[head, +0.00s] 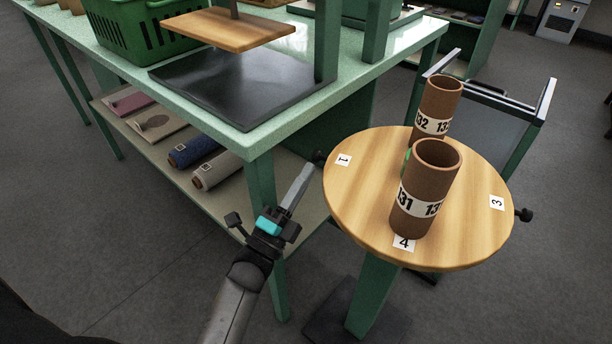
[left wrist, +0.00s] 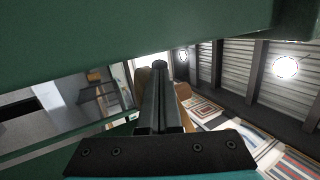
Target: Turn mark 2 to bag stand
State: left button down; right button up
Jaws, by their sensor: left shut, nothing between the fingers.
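The round wooden turntable (head: 340,205) stands on a green post at the right in the head view. Labels 1 (head: 343,159), 3 (head: 496,202) and 4 (head: 404,243) show on its top. Mark 2 is not visible; the far side is partly hidden by two brown tubes. The front tube (head: 424,190) is labelled 131, the rear tube (head: 437,105) 132. A dark metal frame with a sagging sheet (head: 490,110), possibly the bag stand, is behind the turntable. My left gripper (head: 300,180) is shut and empty, left of the turntable and apart from it. My right gripper is not in view.
A green workbench (head: 285,125) with a green basket (head: 140,30) stands at the left, close to my left gripper. Its lower shelf holds a blue roll (head: 193,151) and a grey roll (head: 217,170). Black knobs (head: 524,215) stick out by the turntable. Open floor lies at the right.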

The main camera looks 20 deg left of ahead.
pick_arm(q)
jog(key=shift+w+r, duration=0.1)
jog(key=shift+w, duration=0.2)
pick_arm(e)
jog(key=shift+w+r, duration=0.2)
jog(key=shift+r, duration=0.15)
pick_arm(q)
jog(key=shift+w, duration=0.1)
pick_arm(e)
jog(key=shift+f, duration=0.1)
pick_arm(q)
jog(key=shift+w+a+m+g+h+b, duration=0.15)
jog(key=shift+w+m+g+h+b, duration=0.35)
jog(key=shift+w+h, duration=0.55)
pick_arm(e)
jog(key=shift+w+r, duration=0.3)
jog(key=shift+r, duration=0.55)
pick_arm(q)
jog(key=shift+s, duration=0.2)
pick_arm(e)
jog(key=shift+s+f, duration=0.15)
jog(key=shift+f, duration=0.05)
